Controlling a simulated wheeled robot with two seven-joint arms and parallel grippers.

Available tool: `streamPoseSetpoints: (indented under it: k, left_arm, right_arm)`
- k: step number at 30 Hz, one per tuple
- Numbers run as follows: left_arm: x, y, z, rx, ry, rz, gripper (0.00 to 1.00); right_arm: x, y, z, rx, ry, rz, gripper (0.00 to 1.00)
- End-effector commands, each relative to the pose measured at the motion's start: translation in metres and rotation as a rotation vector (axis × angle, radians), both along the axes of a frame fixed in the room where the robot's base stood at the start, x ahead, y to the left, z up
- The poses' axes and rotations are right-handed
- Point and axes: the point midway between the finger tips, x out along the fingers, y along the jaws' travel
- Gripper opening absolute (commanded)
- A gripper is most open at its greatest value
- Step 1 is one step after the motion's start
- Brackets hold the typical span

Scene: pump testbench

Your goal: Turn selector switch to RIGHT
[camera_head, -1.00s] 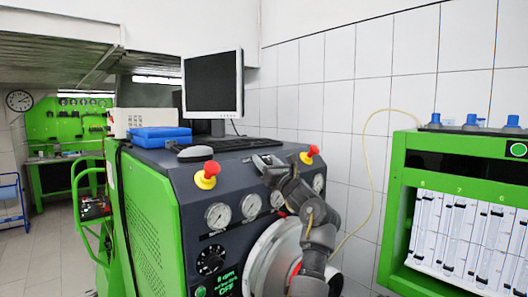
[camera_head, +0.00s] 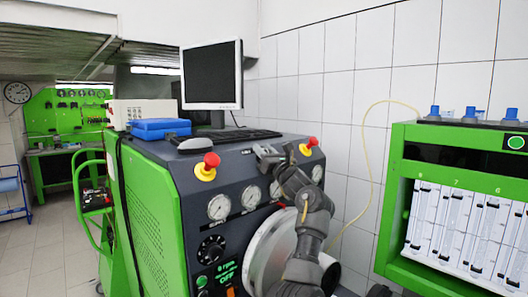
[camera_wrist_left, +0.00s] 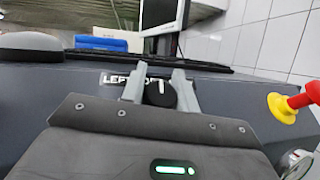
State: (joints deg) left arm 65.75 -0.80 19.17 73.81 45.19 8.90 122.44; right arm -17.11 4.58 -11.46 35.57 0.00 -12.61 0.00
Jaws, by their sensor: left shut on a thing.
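The selector switch (camera_wrist_left: 160,93) is a small black knob on the dark top panel of the pump bench, with a white mark on it. A label reading "LEFT" shows to its left; the rest of the lettering is partly hidden. My left gripper (camera_wrist_left: 158,76) has one grey finger on each side of the knob and is shut on it. In the head view my left gripper (camera_head: 268,153) is at the bench's top front edge, between two red buttons, and hides the switch. My right gripper is in neither view.
Red-and-yellow stop buttons (camera_head: 207,167) and (camera_head: 308,146) flank the gripper. Gauges (camera_head: 250,198) and a black dial (camera_head: 211,249) are on the front panel. A keyboard (camera_head: 230,136) and a monitor (camera_head: 212,75) stand behind. A green flowmeter cabinet (camera_head: 392,205) is at the right.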

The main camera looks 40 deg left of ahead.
Motion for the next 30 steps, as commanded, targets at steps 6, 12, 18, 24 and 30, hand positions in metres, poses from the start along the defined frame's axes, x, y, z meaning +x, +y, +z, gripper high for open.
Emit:
streamPoseSetpoints:
  k: [6,12,18,24,30]
  left_arm:
    - [0.000,-0.002,-0.004,0.004,0.045,-0.050,0.07]
    - [0.002,-0.003,-0.006,0.014,0.142,-0.151,0.07]
    - [0.005,-0.004,-0.005,0.023,0.265,-0.274,0.07]
    - [0.008,-0.005,-0.004,0.033,0.379,-0.388,0.07]
    - [0.010,-0.007,-0.004,0.040,0.470,-0.477,0.07]
  right_arm:
    - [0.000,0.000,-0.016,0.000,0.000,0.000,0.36]
    - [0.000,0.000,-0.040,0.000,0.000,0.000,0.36]
    - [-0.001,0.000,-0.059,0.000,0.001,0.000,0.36]
    - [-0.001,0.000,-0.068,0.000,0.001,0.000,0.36]
    - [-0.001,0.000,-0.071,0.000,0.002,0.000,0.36]
